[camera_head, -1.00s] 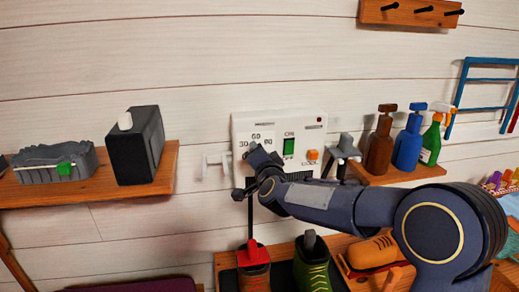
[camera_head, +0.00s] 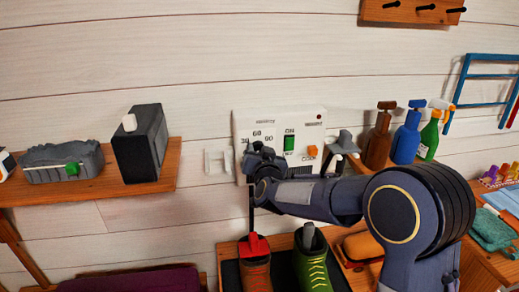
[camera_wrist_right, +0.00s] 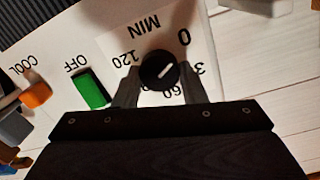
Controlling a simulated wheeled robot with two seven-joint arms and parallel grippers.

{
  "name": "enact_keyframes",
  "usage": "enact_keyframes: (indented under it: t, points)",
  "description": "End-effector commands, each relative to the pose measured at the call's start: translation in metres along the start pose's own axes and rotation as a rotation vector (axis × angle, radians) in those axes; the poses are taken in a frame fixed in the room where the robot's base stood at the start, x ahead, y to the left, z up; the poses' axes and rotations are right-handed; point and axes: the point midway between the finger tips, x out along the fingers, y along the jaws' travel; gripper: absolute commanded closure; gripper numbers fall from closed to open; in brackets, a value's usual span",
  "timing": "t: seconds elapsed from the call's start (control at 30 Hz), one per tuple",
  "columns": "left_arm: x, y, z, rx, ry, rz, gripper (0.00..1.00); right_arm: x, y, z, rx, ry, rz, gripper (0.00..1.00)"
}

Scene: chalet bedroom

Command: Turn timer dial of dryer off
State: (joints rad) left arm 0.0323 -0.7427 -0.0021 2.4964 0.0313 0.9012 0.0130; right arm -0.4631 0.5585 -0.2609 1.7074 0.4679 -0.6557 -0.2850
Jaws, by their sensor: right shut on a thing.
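The boot dryer's white control panel (camera_head: 275,122) is on the plank wall in the head view. My right gripper (camera_head: 255,158) is at its lower left and hides the timer dial there. In the right wrist view the black round timer dial (camera_wrist_right: 160,70) sits between the two fingers of my right gripper (camera_wrist_right: 160,82), which is shut on it. The dial's white line slants toward the upper right, roughly between the 0 and 30 marks. A green switch (camera_wrist_right: 91,89) shows beside the OFF label. My left gripper is not in view.
Boots (camera_head: 312,266) stand below the panel. A left shelf (camera_head: 100,188) holds a black box (camera_head: 139,145) and a grey container (camera_head: 58,165). Spray bottles (camera_head: 407,140) stand right of the panel. A white bracket (camera_head: 218,162) is just left of my right gripper.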

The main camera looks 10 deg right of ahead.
Motion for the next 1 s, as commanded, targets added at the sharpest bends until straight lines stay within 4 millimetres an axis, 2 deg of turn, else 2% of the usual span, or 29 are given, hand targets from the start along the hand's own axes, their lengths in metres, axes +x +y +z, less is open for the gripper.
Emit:
enact_keyframes:
  t: [0.57,0.6,0.73,1.0]
  points:
    - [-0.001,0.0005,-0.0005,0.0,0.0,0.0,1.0,-0.0003,0.0007,0.0034,-0.032,-0.005,0.003,0.85]
    - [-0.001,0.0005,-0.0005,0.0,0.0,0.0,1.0,-0.0003,0.0007,0.0035,-0.032,-0.006,0.003,0.58]
    - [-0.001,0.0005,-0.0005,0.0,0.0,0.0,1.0,-0.0002,0.0006,0.0026,-0.032,-0.004,0.002,0.42]
    - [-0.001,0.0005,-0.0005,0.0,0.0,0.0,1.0,-0.0005,0.0002,0.0011,-0.031,-0.001,0.002,0.41]
